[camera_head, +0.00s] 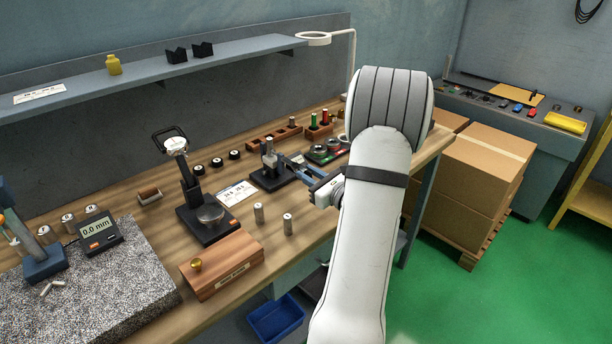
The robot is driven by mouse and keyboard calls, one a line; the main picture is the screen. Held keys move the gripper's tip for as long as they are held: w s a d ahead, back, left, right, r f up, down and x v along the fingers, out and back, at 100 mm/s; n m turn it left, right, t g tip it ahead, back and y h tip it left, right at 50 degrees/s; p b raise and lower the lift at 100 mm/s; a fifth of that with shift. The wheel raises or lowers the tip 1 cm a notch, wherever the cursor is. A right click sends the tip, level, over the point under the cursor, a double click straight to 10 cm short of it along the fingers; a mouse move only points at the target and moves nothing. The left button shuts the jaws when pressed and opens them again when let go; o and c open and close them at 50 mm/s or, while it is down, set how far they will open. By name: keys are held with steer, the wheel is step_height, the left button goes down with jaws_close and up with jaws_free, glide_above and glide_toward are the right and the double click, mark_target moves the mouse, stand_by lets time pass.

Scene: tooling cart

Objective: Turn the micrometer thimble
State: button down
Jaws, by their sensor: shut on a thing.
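The micrometer (268,158) stands on a dark base in the middle of the bench, small and grey in this view. My gripper (292,164) reaches in from the right, its blue-grey fingers level with the micrometer's right side. The gripper is shut on the micrometer thimble. The fingers and the small size hide the thimble itself, so its scale cannot be read.
A dial gauge stand (207,218) is left of the micrometer. Metal cylinders (288,224) stand in front. A wooden box (222,264) and a granite plate (95,300) are nearer. A rack of coloured plugs (320,129) is behind.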

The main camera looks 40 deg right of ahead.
steer(key=shift+s+f, duration=0.1)
steer(key=shift+f, duration=0.15)
steer(key=c, duration=1.6)
jaws_free()
steer(key=shift+r, duration=0.1)
steer(key=s+b, duration=0.1)
steer(key=s, duration=0.6)
steer(key=shift+s+d, duration=0.3)
steer(key=shift+s, duration=0.05)
